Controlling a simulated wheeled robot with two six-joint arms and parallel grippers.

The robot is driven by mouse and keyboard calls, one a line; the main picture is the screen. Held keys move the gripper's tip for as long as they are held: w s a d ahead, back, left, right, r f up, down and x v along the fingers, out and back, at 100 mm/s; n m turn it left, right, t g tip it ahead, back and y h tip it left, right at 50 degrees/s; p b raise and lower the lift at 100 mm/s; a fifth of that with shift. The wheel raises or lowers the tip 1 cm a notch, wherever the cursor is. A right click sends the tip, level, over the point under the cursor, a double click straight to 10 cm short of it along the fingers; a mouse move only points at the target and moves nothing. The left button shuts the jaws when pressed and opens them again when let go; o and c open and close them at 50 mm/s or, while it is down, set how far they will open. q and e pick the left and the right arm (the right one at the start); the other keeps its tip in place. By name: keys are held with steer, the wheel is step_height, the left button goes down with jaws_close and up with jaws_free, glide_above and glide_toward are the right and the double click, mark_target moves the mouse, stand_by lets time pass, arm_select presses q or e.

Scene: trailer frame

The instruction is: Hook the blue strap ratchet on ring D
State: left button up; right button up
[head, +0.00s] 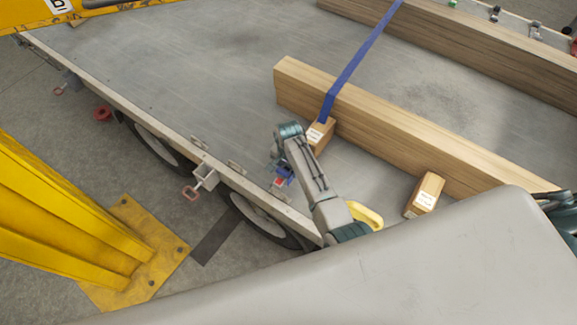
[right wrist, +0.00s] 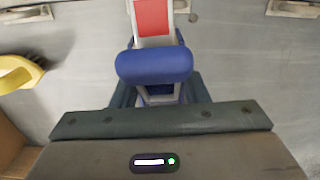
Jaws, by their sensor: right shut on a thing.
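The blue strap ratchet (head: 285,174), with a red part, is low over the trailer bed near its side edge. My right gripper (head: 279,163) is shut on it. In the right wrist view the ratchet (right wrist: 154,66) sits between the dark jaws, its red part (right wrist: 152,17) pointing away. I cannot tell whether it touches the bed. I cannot read which ring is D. My left gripper is not in view.
A yellow looped object (head: 366,214) lies beside my arm. A yellow post (head: 60,215) stands outside the trailer. The bed (head: 180,80) further left is clear.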

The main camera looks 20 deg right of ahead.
mark_target(289, 177)
steer(key=shift+f+b, duration=0.65)
steer(key=shift+f, duration=0.2)
step_height(289, 177, down, 4)
steer(key=b, duration=0.4)
steer(key=shift+r, duration=0.15)
steer(key=shift+f, duration=0.5)
steer(key=o, duration=1.3)
